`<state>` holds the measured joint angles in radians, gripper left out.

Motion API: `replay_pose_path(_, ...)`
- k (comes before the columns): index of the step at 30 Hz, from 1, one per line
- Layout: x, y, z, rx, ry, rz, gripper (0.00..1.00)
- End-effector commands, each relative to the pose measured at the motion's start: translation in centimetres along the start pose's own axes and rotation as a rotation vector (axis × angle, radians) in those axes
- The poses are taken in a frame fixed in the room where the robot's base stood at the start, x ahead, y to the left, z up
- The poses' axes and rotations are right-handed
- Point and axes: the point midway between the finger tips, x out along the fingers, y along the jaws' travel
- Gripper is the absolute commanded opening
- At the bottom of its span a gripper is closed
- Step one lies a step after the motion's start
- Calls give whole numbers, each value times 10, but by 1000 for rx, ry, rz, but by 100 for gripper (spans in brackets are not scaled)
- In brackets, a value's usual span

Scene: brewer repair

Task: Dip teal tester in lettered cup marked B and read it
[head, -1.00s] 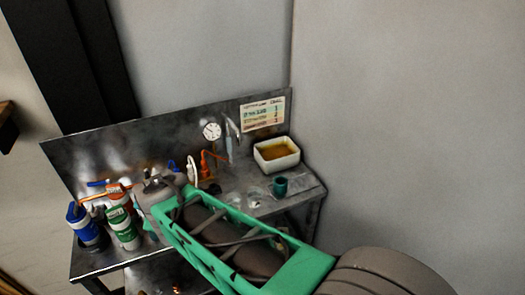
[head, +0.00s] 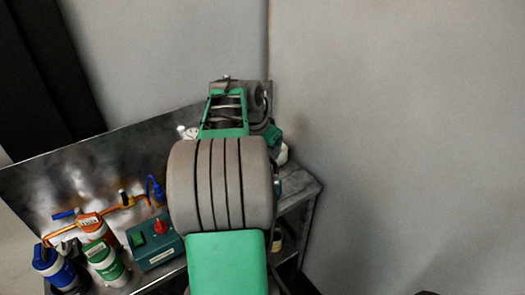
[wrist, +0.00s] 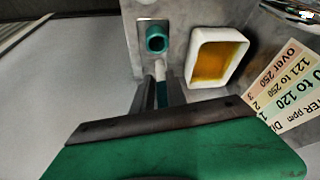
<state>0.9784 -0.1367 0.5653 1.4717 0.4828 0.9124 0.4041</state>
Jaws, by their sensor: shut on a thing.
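A printed ppm chart (wrist: 290,85) with ranges such as "121 to 250" and "over 250" is at the right. In the head view my arm hides the gripper, the tester and most of the bench's right end. No cup marked B can be made out.
A white tray (wrist: 194,72) of amber liquid stands beside the cup. In the head view a teal box (head: 155,246) with a red knob, a blue bottle (head: 58,270), a green-labelled bottle (head: 106,264) and orange piping (head: 141,198) crowd the bench's left. A metal back panel (head: 85,170) stands behind.

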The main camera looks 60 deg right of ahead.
Motion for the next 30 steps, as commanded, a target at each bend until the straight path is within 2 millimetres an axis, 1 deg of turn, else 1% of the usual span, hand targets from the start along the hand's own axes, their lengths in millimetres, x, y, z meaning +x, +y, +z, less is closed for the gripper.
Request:
replay_pose_path(8, 17, -1, 8, -5, 1, -2, 0)
replay_pose_path(30, 81, -1, 35, -8, 0, -2, 0)
